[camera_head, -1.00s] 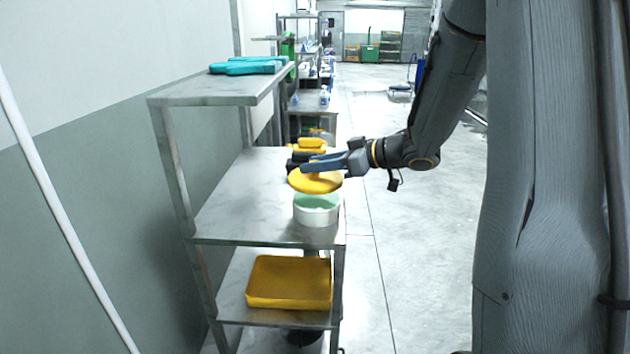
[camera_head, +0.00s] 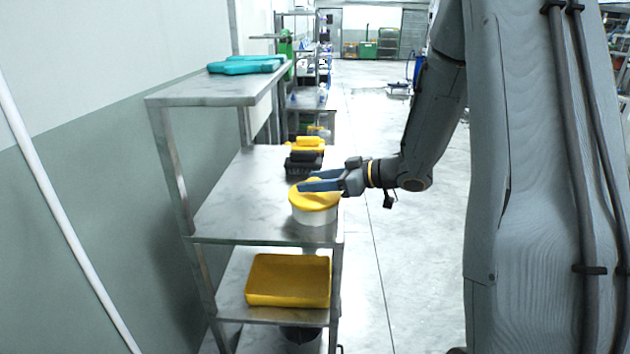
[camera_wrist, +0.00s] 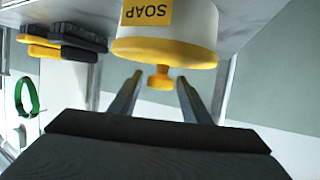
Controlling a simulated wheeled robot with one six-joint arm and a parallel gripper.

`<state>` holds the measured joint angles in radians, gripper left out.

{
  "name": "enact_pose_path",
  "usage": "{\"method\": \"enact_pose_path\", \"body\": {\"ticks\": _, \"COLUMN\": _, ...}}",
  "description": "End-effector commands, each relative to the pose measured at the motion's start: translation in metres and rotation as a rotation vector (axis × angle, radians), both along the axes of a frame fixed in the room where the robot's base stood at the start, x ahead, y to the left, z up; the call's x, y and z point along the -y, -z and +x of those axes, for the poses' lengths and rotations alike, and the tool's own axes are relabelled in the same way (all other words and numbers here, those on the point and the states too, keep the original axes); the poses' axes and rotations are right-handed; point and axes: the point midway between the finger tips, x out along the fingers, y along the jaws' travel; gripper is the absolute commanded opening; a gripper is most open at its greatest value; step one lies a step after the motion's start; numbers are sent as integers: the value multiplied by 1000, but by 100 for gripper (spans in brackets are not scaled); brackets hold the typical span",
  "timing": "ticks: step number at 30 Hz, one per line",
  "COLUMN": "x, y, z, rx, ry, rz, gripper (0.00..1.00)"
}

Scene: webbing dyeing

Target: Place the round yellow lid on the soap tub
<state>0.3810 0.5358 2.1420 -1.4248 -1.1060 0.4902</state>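The round yellow lid (camera_head: 315,201) lies on top of the white soap tub (camera_head: 316,217) and covers its mouth. In the wrist view the lid (camera_wrist: 190,54) sits against the tub (camera_wrist: 200,20), which bears a yellow SOAP label, with no clear gap between them. The lid's yellow knob (camera_wrist: 160,77) is between the fingers of my gripper (camera_wrist: 160,80), with space on both sides. My gripper (camera_head: 318,184) is open around the knob, just above the lid in the head view, coming from the right.
The tub stands at the right front of the steel shelf (camera_head: 235,205). Black and yellow brushes (camera_head: 305,155) lie behind it. A yellow tray (camera_head: 288,280) is on the shelf below. Teal items (camera_head: 245,65) lie on the upper shelf. The shelf left of the tub is clear.

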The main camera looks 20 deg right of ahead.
Motion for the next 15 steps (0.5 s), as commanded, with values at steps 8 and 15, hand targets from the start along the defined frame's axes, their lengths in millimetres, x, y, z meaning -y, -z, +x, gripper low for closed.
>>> {"method": "enact_pose_path", "body": {"ticks": 8, "x": 0, "y": 0, "z": 0, "rx": 0, "ry": 0, "rz": 0, "gripper": 47}}
{"method": "enact_pose_path", "body": {"ticks": 15, "x": 11, "y": -9, "z": -8, "rx": 1, "ry": 3, "rz": -1, "gripper": 47}}
